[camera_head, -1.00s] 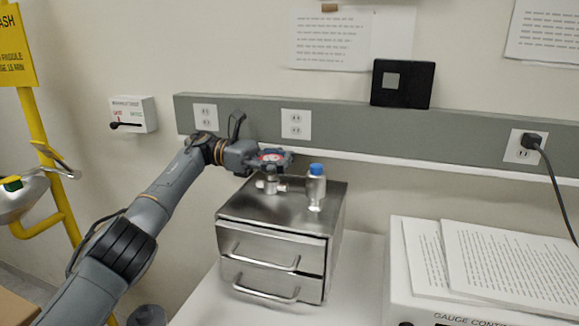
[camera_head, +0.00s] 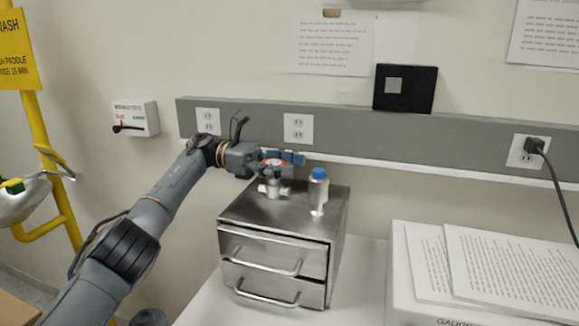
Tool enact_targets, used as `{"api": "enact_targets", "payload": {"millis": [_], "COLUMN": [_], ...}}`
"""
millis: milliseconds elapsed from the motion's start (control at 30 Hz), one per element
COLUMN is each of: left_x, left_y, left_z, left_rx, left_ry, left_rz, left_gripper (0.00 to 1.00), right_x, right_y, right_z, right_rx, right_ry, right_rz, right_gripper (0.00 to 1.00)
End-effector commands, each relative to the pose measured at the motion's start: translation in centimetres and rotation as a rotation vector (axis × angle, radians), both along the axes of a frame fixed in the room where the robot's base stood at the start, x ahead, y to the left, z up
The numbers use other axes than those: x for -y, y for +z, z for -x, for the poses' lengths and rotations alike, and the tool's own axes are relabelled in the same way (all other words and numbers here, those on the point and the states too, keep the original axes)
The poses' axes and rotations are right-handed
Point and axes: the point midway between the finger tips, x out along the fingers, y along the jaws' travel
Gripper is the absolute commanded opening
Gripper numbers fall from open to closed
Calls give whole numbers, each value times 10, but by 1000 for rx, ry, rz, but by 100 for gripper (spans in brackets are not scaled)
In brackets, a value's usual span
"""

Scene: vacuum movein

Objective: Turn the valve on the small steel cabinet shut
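The small steel cabinet (camera_head: 285,222) stands on the white surface, with two drawers on its front. My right gripper is not in view.
A white box (camera_head: 405,285) with papers (camera_head: 505,262) is at the right. A grey outlet rail (camera_head: 360,130) runs along the wall behind.

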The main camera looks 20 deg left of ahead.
Motion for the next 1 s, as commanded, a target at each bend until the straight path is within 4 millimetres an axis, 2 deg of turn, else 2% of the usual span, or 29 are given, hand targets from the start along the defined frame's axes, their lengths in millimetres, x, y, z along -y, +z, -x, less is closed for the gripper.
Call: {"api": "enact_targets", "payload": {"millis": [400, 600, 933, 967, 1000], "left_x": [-1, -1, -1, -1, -1], "left_y": [78, 93, 97, 97, 97], "left_z": [0, 0, 0, 0, 0], "left_rx": [3, 0, 0, 0, -3], "left_ry": [2, 2, 1, 1, 0], "left_rz": [2, 1, 0, 0, -2], "left_gripper": [60, 60, 60, 64, 72], "right_x": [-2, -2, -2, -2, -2], "right_y": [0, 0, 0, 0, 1], "right_z": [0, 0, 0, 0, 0], "right_rx": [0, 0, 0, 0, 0], "right_ry": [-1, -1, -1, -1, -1], "right_rz": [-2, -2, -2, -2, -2], "right_gripper": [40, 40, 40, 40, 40]}}
